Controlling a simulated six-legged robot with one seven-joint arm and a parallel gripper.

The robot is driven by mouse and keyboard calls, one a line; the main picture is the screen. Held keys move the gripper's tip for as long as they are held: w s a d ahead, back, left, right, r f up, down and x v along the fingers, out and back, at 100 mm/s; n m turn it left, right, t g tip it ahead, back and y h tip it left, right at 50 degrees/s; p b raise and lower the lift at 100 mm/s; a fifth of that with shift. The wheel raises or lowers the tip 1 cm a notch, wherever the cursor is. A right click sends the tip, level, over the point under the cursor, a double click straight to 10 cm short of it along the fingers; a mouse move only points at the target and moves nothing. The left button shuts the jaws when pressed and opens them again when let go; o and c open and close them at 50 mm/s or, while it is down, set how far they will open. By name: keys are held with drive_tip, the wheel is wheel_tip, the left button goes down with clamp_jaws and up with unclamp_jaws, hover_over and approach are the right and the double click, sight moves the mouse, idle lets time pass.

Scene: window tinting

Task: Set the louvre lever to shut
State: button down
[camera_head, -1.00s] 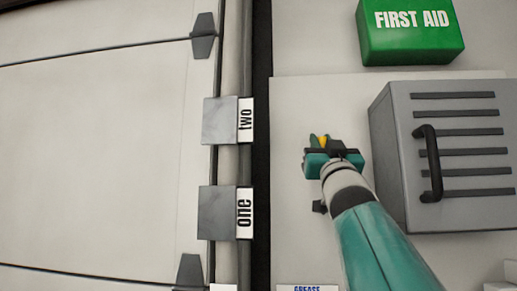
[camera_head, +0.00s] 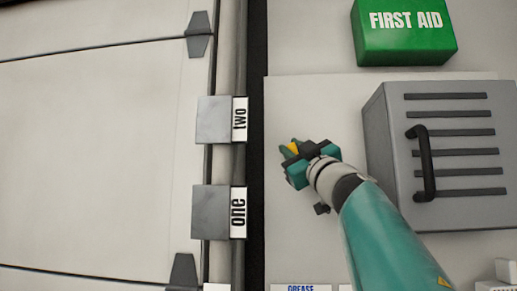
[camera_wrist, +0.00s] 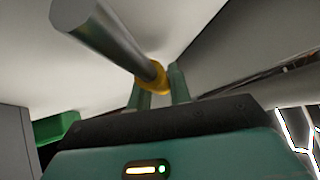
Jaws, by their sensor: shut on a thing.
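The louvre lever shows in the wrist view as a grey metal rod (camera_wrist: 108,36) with a yellow part (camera_wrist: 157,76) at its far end. My gripper (camera_wrist: 160,88) has its two teal fingers on either side of this yellow part and is shut on it. In the head view my gripper (camera_head: 290,150) is in front of the pale panel, left of the slatted grey box. Only a small yellow bit of the lever (camera_head: 293,147) shows between the fingers there. The lever's pivot and any position marks are hidden or cannot be made out.
A slatted grey box (camera_head: 450,215) with a black handle (camera_head: 426,163) stands close right of my arm. A green first aid box (camera_head: 405,32) is above. Grey blocks labelled two (camera_head: 214,120) and one (camera_head: 210,212) are to the left. The pale panel (camera_head: 300,105) between is mostly clear.

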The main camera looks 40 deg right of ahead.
drive_tip(key=n+y, duration=0.1)
drive_tip(key=w+a+f+n+g+y, duration=0.1)
drive_tip(key=n, duration=0.1)
drive_tip(key=w+f+n+y, duration=0.1)
drive_tip(key=shift+a+n+y, duration=0.3)
drive_tip(key=shift+a+n, duration=0.1)
drive_tip(key=shift+w+a+f+n+g+y, duration=0.35)
drive_tip(key=shift+f+n+g, duration=0.2)
drive_tip(key=shift+n, duration=0.1)
drive_tip(key=shift+w+a+f+n+g+y, duration=0.2)
drive_tip(key=shift+f+n+g+y, duration=0.15)
drive_tip(key=shift+f+n+g, duration=0.25)
drive_tip(key=c, duration=1.3)
unclamp_jaws()
drive_tip(key=shift+a, duration=0.1)
drive_tip(key=shift+s, duration=0.1)
drive_tip(key=shift+s, duration=0.25)
drive_tip(key=v, duration=1.1)
drive_tip(key=shift+s+f, duration=0.1)
